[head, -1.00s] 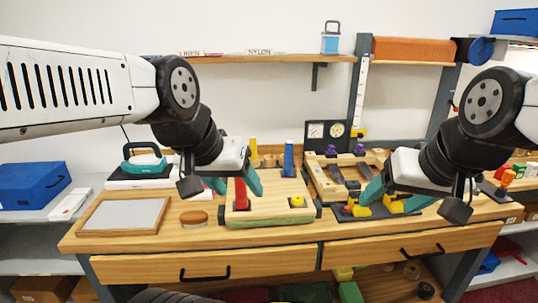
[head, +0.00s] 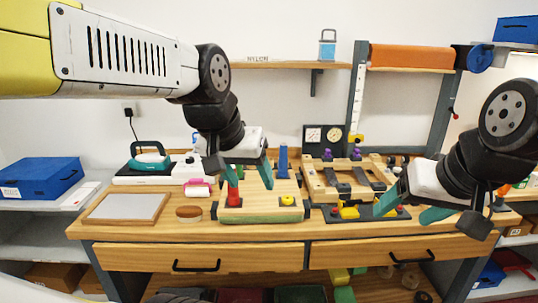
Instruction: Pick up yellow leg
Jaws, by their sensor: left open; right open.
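A wooden block (head: 262,205) on the counter carries upright coloured pegs. A red peg (head: 233,192) stands at its left, a blue peg (head: 283,160) at its back right, and a low yellow piece (head: 288,200) at its front right. No tall yellow leg shows on the block now; my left gripper covers its back-left part. My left gripper (head: 252,178) is open above the block, its teal fingers between the red and blue pegs in the picture. My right gripper (head: 411,210) is open near the dark tray (head: 370,213), which holds yellow pieces (head: 349,212).
A framed grey panel (head: 128,207), a brown round-topped object (head: 189,213) and a pink-and-white item (head: 198,189) lie left of the block. A teal iron (head: 150,160) stands behind. A wooden frame (head: 322,184) stands right of the block. The counter's front strip is clear.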

